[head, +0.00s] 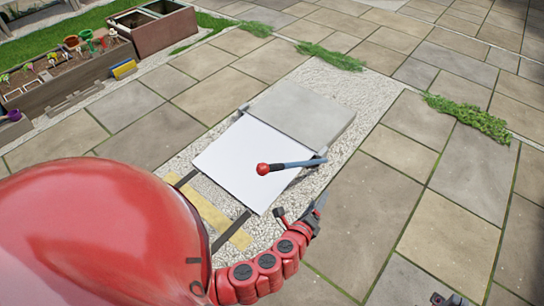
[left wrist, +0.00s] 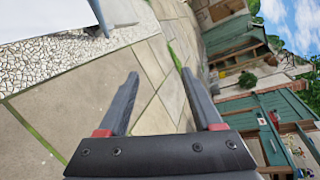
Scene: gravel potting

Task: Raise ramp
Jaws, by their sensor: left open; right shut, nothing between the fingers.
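The ramp looks like a white flat panel (head: 245,160) in a gravel bed, sloping down from a raised grey slab (head: 305,112). A blue-grey lever (head: 295,164) with a red ball knob (head: 262,169) lies across the panel's right side. My left gripper (head: 321,202) is open and empty, to the right of the panel's near corner and apart from the lever. In the left wrist view its fingers (left wrist: 160,73) hold nothing, and part of the white panel (left wrist: 45,14) shows at top left. My right gripper (head: 447,300) is shut at the bottom edge, mostly cut off.
A yellow strip (head: 215,212) and two dark rails lie at the panel's near edge. A planter box (head: 65,70) with pots and tools stands at upper left. Paving (head: 400,155) to the right is clear apart from grass tufts (head: 468,117). The left wrist view shows green sheds (left wrist: 250,120).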

